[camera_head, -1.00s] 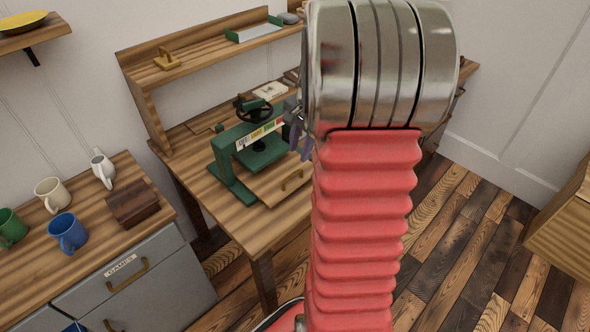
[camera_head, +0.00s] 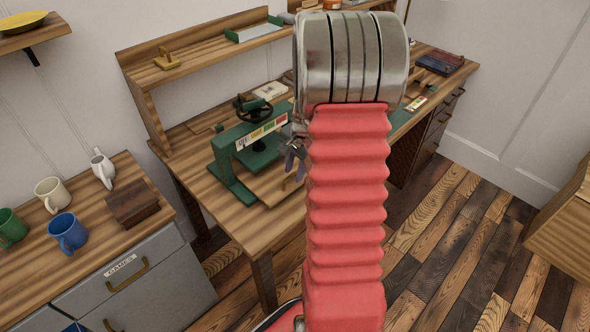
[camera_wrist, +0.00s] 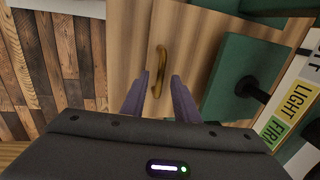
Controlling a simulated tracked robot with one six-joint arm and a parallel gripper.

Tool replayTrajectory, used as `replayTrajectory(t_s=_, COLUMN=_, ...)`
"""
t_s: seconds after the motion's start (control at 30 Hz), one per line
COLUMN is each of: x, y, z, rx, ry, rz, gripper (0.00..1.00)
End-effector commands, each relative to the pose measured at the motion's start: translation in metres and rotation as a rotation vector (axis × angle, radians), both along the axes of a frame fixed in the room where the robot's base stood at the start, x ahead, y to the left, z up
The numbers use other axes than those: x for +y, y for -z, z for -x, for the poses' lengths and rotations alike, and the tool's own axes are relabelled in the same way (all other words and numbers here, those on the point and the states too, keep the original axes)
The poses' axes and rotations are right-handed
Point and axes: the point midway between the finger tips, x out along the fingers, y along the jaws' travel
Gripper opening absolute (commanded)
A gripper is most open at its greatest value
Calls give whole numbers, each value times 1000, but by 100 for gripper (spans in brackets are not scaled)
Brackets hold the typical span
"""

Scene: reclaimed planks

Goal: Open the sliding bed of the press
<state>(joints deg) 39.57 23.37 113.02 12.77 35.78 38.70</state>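The green press (camera_head: 236,150) stands on the wooden workbench, with a black handwheel (camera_head: 254,109) on top. Its wooden sliding bed (camera_head: 268,189) lies low at the front and carries a brass handle (camera_head: 291,183). In the wrist view the brass handle (camera_wrist: 160,70) stands on the wooden bed (camera_wrist: 195,45), just beyond my fingertips. My gripper (camera_wrist: 158,82) is open, its two purple fingers apart to either side of the handle's near end. In the head view my gripper (camera_head: 296,160) is over the bed's front, partly hidden by my arm.
The press's green plate (camera_wrist: 233,75) and its "LIGHT/FIRM" label (camera_wrist: 292,105) are close to the right in the wrist view. A counter with mugs (camera_head: 67,232) stands at the left. Plank floor (camera_head: 440,250) lies open in front of the workbench.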

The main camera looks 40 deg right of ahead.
Motion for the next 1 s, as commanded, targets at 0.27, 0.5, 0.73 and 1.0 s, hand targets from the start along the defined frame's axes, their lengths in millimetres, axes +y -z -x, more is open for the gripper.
replayTrajectory(t_s=0.27, x=0, y=0, z=0, rx=0, ry=0, rz=0, gripper=16)
replayTrajectory(t_s=0.5, x=0, y=-1, z=0, rx=0, ry=0, rz=0, gripper=0)
replayTrajectory(t_s=0.73, x=0, y=-1, z=0, rx=0, ry=0, rz=0, gripper=0)
replayTrajectory(t_s=1.0, x=0, y=-1, z=0, rx=0, ry=0, rz=0, gripper=0)
